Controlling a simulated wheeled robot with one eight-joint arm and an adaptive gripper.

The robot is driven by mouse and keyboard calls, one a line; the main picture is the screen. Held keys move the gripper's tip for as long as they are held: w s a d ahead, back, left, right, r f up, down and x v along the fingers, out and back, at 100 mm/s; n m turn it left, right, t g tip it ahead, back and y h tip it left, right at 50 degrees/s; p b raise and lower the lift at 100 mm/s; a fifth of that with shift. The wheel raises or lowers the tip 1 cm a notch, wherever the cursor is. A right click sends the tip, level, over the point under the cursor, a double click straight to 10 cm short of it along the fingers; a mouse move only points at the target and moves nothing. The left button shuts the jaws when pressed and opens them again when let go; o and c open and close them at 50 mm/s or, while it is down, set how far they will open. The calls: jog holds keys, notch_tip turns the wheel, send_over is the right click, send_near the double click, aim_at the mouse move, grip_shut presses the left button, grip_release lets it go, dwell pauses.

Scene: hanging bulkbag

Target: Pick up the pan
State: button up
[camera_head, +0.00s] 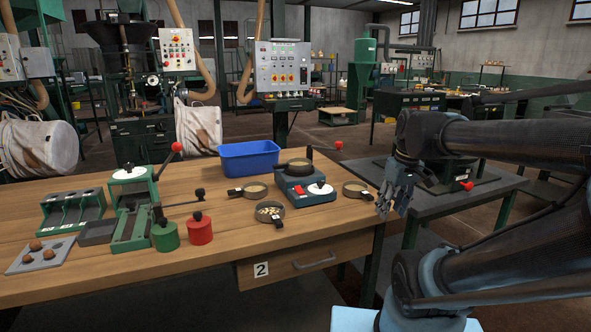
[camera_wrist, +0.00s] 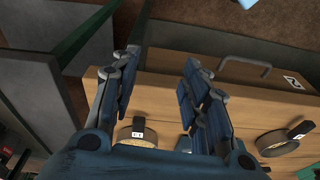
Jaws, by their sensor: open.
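Several small dark round pans with pale contents stand on the wooden workbench; I cannot tell which one is meant. In the head view one pan (camera_head: 356,190) is right of the hot plate, one (camera_head: 270,212) is near the front edge, one (camera_head: 248,191) is behind it, and one (camera_head: 298,166) sits on the hot plate (camera_head: 306,188). My gripper (camera_head: 394,204) is open and empty, just right of the rightmost pan, apart from it. In the wrist view, the open fingers (camera_wrist: 163,63) point over the bench's front edge; two pans (camera_wrist: 138,139) (camera_wrist: 281,141) show, the first partly hidden by my gripper.
A blue bin (camera_head: 248,158) stands behind the pans. A drawer (camera_head: 300,262) is under the front edge. A dark table (camera_head: 440,205) stands right of the bench.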

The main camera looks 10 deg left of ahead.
jog(key=w+a+r+n+g+y, duration=0.2)
jog(key=w+a+r+n+g, duration=0.1)
jog(key=w+a+r+n, duration=1.35)
jog(key=n+g, duration=0.1)
jog(key=n, duration=0.2)
send_over(283, 164)
jog(key=w+d, duration=0.2)
jog(key=shift+m+y, duration=0.25)
jog(key=shift+y, duration=0.15)
jog(key=f, duration=0.6)
jog(key=shift+s+a+f, duration=0.1)
jog(key=shift+a, duration=0.15)
jog(key=shift+s+x, duration=0.15)
jog(key=shift+x, duration=1.25)
jog(key=shift+s+x, duration=0.2)
jog(key=shift+x, duration=1.15)
jog(key=shift+d, duration=0.1)
